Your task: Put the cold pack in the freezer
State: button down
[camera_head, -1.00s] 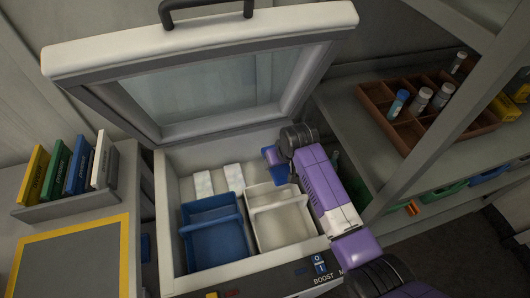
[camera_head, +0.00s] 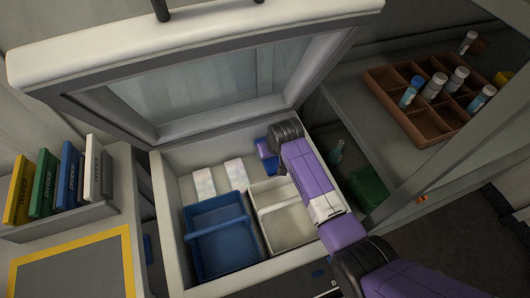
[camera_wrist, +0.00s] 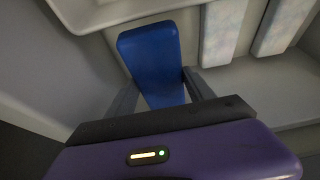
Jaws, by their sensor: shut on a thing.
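A blue cold pack (camera_wrist: 150,52) is between the fingers of my gripper (camera_wrist: 162,95) in the wrist view, and the gripper is shut on it. In the head view a small part of the blue cold pack (camera_head: 264,149) shows to the left of my wrist, inside the open chest freezer (camera_head: 166,210), near its back right corner. The freezer lid (camera_head: 200,40) is raised. My arm reaches in over the right wall and hides part of that corner. I cannot tell whether the pack touches the floor.
In the freezer are two whitish packs (camera_head: 204,184), a blue basket (camera_head: 222,250) and a white basket (camera_head: 285,225). Dividers (camera_head: 70,175) stand on the left counter. A brown compartment tray (camera_head: 400,115) with vials sits on the right shelf. A green bin (camera_head: 368,188) is below it.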

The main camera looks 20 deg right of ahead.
aim_at(274, 162)
jog(key=shift+f+b, duration=3.3)
jog(key=shift+f, duration=0.35)
jog(key=shift+f+b, duration=0.4)
jog(key=shift+f, duration=0.2)
jog(key=shift+c, duration=1.4)
grip_release()
jog(key=shift+s, duration=0.1)
jog(key=shift+p+v, duration=0.6)
jog(key=shift+v, duration=3.3)
